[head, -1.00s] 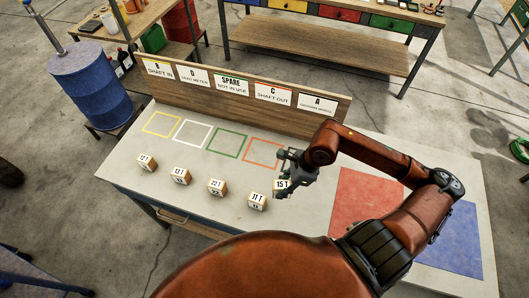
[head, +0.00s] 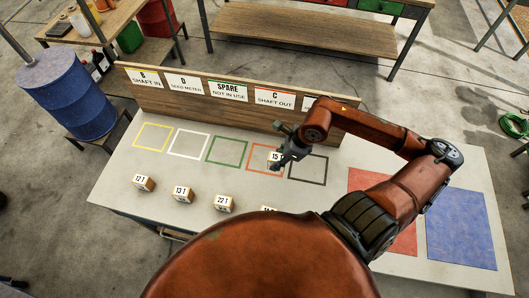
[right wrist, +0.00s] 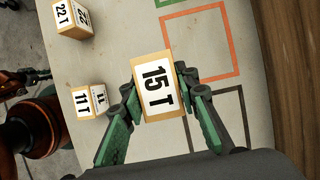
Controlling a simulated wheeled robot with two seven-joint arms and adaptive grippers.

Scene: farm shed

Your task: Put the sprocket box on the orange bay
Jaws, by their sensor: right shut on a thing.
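The sprocket box marked 15 T (head: 275,157) is a small wooden-coloured box with a white label. My right gripper (head: 280,161) is shut on it, and the right wrist view shows the box (right wrist: 157,85) between the two green-black fingers (right wrist: 157,92). The orange bay (head: 249,156) is an empty taped outline below the SHAFT OUT sign. In the head view the box overlaps the bay's right part; in the right wrist view it is by a corner of the orange outline (right wrist: 235,40). Its height above the table is unclear. My left gripper is not in view.
Boxes 12 T (head: 143,183), 13 T (head: 183,192), 22 T (head: 223,203) and partly hidden 11 T (head: 268,209) stand along the front. The signboard (head: 160,105) rises behind the bays. A black-outlined bay (head: 326,170) is to the right.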

